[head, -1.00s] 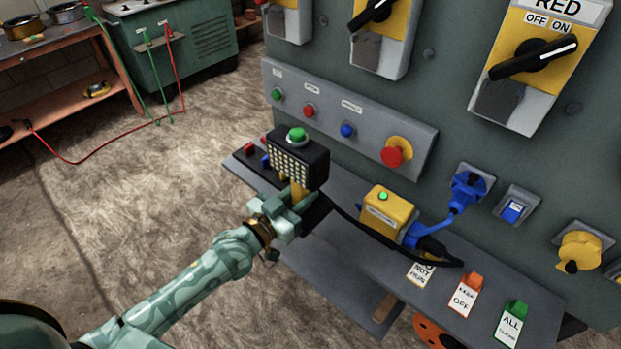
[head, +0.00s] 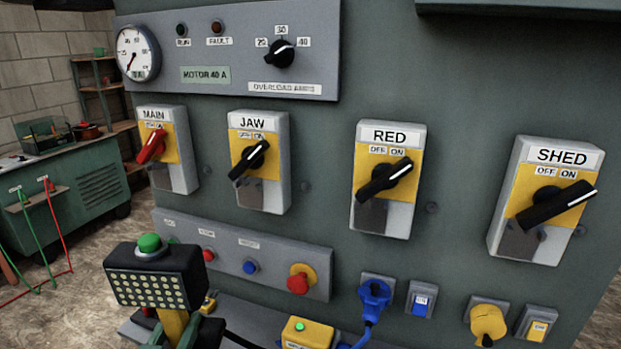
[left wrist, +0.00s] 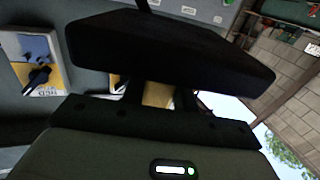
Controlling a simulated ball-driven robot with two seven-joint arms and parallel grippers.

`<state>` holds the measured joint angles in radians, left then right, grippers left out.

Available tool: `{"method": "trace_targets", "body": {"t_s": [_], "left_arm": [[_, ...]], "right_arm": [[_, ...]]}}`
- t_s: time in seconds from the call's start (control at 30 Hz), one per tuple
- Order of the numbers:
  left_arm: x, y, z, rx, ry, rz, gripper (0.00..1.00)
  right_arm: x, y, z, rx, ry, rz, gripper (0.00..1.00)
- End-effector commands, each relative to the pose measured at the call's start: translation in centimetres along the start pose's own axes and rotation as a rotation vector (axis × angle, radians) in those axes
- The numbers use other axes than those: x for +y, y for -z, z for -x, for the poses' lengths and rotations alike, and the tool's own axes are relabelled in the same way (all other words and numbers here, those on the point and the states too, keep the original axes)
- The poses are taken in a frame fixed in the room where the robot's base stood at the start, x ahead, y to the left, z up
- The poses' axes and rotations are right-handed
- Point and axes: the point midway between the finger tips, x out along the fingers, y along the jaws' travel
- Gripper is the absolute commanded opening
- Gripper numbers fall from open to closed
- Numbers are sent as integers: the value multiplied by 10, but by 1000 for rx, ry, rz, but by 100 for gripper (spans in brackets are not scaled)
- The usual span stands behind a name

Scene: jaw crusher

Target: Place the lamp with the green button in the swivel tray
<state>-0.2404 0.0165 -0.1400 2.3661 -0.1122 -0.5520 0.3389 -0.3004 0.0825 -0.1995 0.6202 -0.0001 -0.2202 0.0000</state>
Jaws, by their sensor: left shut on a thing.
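The lamp with the green button (head: 155,277) is a black block with a grid of pale LEDs and a green button on top. It is at the lower left of the head view, upright, in front of the panel. My left gripper (head: 178,328) is shut on its yellow stem below the block. In the left wrist view the dark lamp block (left wrist: 170,50) sits just beyond the jaws, with a bit of yellow (left wrist: 158,94) between the fingers. The swivel tray cannot be made out in these frames. My right gripper is not in view.
The panel carries switch boxes marked MAIN (head: 166,150), JAW, RED (head: 388,180) and SHED. A yellow box with a green light (head: 306,333) stands on the shelf below. A red stop button (head: 299,281) projects near the lamp. A green bench (head: 75,195) stands at far left.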

Motion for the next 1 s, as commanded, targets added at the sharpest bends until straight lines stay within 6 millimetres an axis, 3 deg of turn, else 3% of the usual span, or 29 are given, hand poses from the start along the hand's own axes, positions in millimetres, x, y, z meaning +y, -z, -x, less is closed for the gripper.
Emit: {"method": "trace_targets", "body": {"t_s": [0.27,0.63,1.0], "left_arm": [[0,21,16,5,18,-2,0],[0,-20,73,-2,23,0,0],[0,-30,80,5,23,-1,0]], "right_arm": [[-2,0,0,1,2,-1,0],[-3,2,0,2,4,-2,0],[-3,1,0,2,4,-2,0]]}}
